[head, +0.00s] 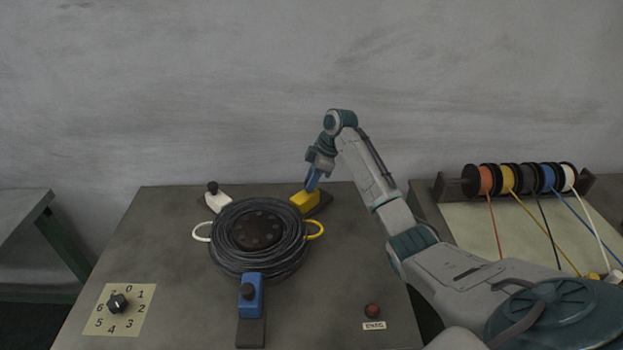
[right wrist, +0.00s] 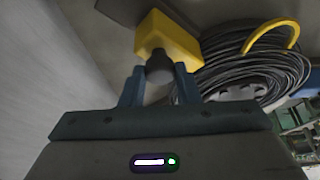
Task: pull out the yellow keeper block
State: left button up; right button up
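The yellow keeper block (head: 304,200) sits at the back right of the coil of dark cable (head: 284,254), on the table's far side. In the right wrist view the yellow block (right wrist: 180,38) carries a dark round knob (right wrist: 158,68) facing me. My right gripper (head: 312,183) reaches down at the block and hides its knob in the head view. In the right wrist view its blue fingers (right wrist: 159,75) are apart, one on each side of the knob; whether they touch it is unclear. My left gripper is not in view.
A white block (head: 217,201) and a blue block (head: 250,296) also stand around the coil. White and yellow loops stick out of its sides. A numbered dial (head: 117,303) is front left, a red button (head: 372,310) front right. Wire spools (head: 520,179) stand right.

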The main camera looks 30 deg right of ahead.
grip_shut()
jog(key=d, duration=0.2)
jog(key=w+d, duration=0.1)
jog(key=d, duration=0.2)
jog(key=shift+w, duration=0.15)
jog(key=shift+d+r, duration=0.1)
jog(key=shift+r, duration=0.1)
jog(key=o, duration=0.5)
grip_release()
jog(key=shift+o, duration=1.2)
jog(key=shift+d+f, duration=0.15)
jog(key=shift+d, duration=0.05)
